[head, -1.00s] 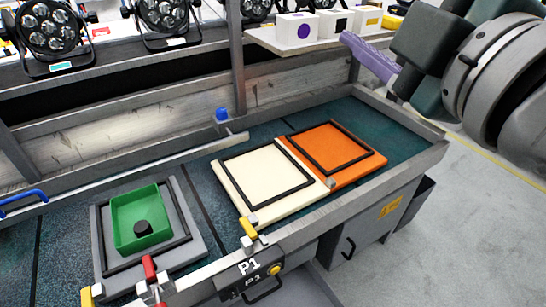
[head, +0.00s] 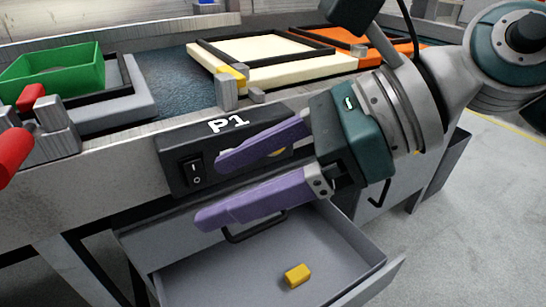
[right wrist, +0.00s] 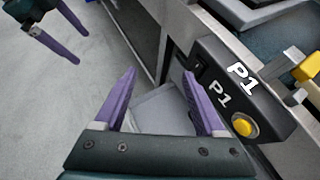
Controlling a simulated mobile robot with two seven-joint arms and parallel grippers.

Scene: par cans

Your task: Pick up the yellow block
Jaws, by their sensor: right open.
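The small yellow block (head: 297,275) lies on the floor of an open grey drawer (head: 230,268) at the bottom of the head view. My right gripper (head: 212,190) is open and empty, its purple fingers apart. In the head view it appears above and left of the block, in front of the P1 panel. In the right wrist view, part of a grey drawer shows beyond the fingers (right wrist: 158,76), but I cannot make out the block there. My left gripper (right wrist: 81,48) shows at the upper left of the right wrist view, its fingers apart and empty.
The P1 switch box (head: 185,165) sits on the bench front. A black drawer handle (head: 255,230) shows below the gripper. A green tray (head: 55,70), red-handled clamp (head: 30,97), cream panel (head: 270,60) and orange panel (head: 395,52) are on the bench. Floor at right is clear.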

